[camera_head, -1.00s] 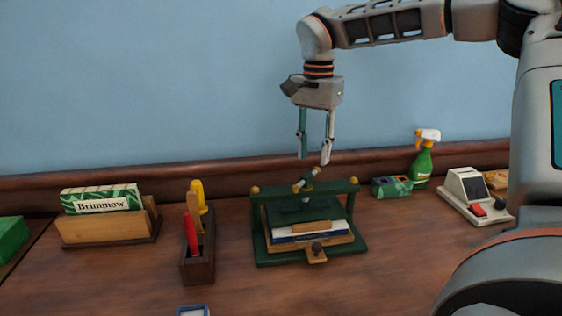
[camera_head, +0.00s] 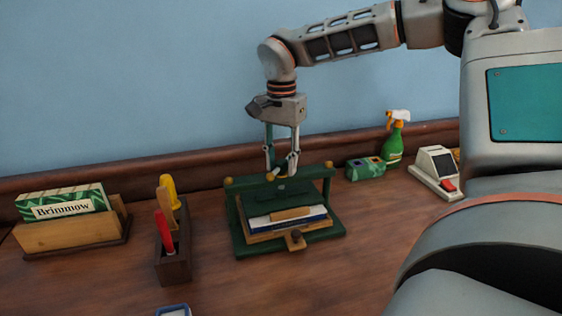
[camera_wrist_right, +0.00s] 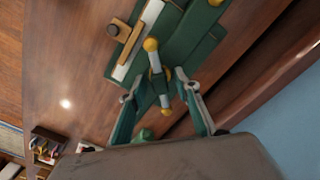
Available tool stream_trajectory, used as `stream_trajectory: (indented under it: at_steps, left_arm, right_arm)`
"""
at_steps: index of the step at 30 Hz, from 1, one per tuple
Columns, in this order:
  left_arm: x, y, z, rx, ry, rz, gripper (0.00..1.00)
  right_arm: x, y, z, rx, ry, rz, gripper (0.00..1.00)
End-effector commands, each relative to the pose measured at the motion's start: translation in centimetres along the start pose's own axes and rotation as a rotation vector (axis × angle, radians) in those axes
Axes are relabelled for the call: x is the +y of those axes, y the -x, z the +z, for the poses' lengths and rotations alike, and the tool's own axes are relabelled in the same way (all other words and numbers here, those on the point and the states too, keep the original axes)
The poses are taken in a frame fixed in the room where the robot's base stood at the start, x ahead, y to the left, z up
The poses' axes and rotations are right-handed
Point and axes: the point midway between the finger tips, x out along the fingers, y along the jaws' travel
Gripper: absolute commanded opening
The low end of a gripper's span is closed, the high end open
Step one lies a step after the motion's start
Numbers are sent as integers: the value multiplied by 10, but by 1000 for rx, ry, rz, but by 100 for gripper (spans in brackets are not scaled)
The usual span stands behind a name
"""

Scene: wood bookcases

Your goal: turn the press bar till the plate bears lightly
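The green book press (camera_head: 330,195) stands on the wooden top, with brass knobs on its upper beam. Its press bar (camera_head: 270,177), a short rod with brass ball ends, sits above the beam; it also shows in the right wrist view (camera_wrist_right: 155,62). My right gripper (camera_head: 281,170) points down at the bar. In the wrist view its fingers (camera_wrist_right: 160,92) are spread, one either side of the bar, with gaps visible. The dark green plate (camera_head: 295,190) is under the beam, above blue and white books (camera_head: 262,224); whether it touches them I cannot tell. My left gripper is out of view.
Left of the press stand a dark tool holder (camera_head: 174,262) and a wooden box with a Brimmow packet (camera_head: 62,206). At right are a green box (camera_head: 365,168), a spray bottle (camera_head: 394,142) and a white device (camera_head: 433,170). The front tabletop is mostly clear.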

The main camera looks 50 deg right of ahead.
Motion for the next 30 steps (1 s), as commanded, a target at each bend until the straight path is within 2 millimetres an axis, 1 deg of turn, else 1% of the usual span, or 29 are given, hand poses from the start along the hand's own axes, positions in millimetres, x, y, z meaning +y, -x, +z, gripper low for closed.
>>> stream_trajectory:
  at_steps: [4,5,6,8,9,15,20,25,30]
  left_arm:
    - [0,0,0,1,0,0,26]
    - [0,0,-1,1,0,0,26]
    - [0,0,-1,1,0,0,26]
    - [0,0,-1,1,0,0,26]
    - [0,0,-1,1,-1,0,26]
    - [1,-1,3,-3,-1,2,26]
    - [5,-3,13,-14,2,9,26]
    - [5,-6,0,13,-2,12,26]
    - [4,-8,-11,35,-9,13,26]
  right_arm:
    - [0,0,0,0,0,0,32]
    - [0,0,0,0,0,0,29]
    - [0,0,0,0,0,0,19]
    - [0,0,0,0,0,0,3]
    - [0,0,0,0,0,0,0]
    - [0,-1,0,1,-15,1,0]
    - [-1,-4,-1,2,-140,4,0]
    - [-1,-3,-1,2,-295,3,0]
    - [0,0,0,1,-356,0,0]
